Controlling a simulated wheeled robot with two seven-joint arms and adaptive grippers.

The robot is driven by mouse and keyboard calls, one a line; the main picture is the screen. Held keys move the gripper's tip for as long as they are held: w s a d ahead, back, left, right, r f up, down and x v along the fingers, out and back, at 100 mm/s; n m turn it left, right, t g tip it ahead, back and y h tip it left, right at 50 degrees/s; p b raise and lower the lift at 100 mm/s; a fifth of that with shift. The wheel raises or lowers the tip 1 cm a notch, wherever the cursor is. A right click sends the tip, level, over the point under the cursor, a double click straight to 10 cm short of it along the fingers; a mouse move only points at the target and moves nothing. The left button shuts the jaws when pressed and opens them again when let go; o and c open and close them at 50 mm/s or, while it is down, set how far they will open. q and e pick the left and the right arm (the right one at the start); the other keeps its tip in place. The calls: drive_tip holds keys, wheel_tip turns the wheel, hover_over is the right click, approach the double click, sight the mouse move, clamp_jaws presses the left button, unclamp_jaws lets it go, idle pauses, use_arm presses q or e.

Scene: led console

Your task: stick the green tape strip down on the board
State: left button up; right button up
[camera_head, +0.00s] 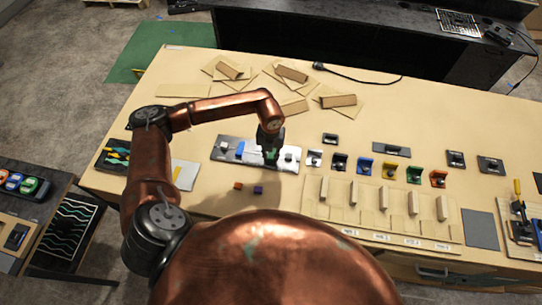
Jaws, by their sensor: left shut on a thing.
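The board (232,156) is a grey plate lying flat on the table, left of the middle. A blue piece (240,148) and small white pieces (289,157) sit on it. My left gripper (271,150) points down over the right half of the board. It is shut on the green tape strip (271,155), of which only a small bit shows beneath the fingers. Whether the strip touches the board I cannot tell. My right gripper is not in view.
A row of coloured clips (364,165) stands right of the board, above a beige rack (340,215) with upright dividers. An orange block (238,186) and a purple block (258,190) lie in front of the board. Beige sheets and blocks (338,101) lie behind.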

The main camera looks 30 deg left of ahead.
sight(271, 158)
use_arm(q)
drive_tip(key=shift+f+b, duration=0.5)
drive_tip(key=shift+f, duration=0.1)
idle(0.4)
idle(0.6)
drive_tip(key=o, duration=0.8)
wheel_tip(271, 158, up, 12)
drive_tip(key=shift+r, duration=0.1)
drive_tip(key=shift+d, duration=0.1)
